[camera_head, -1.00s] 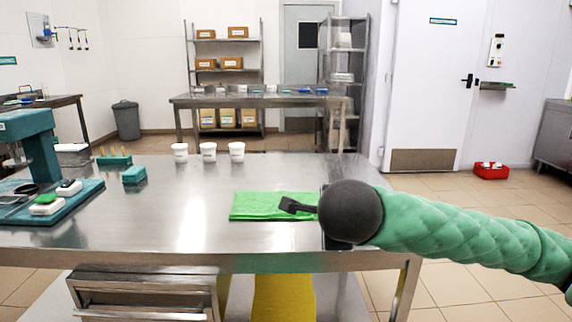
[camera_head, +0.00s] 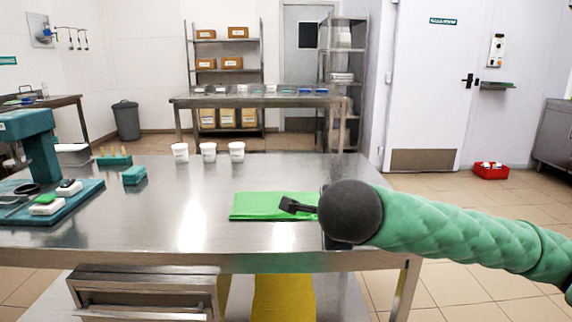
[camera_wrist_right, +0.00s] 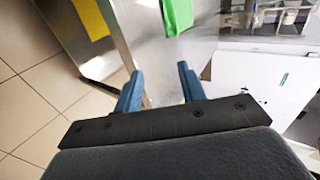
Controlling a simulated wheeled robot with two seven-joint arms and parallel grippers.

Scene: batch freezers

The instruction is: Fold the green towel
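The green towel (camera_head: 262,206) lies flat as a rectangle on the steel table, near its front right part. My right arm comes in from the right, and its dark wrist covers the towel's right end. One dark finger of my right gripper (camera_head: 297,207) shows over the towel. In the right wrist view, the two blue fingers of the right gripper (camera_wrist_right: 158,88) are apart with nothing between them. Part of the towel (camera_wrist_right: 177,14) shows beyond them at the top. My left gripper is in neither view.
The steel table (camera_head: 130,235) has three white tubs (camera_head: 208,152) at its back edge. A teal machine (camera_head: 40,150), small teal blocks (camera_head: 134,175) and a teal tray (camera_head: 85,200) stand at the left. The table's middle is clear. Tiled floor lies to the right.

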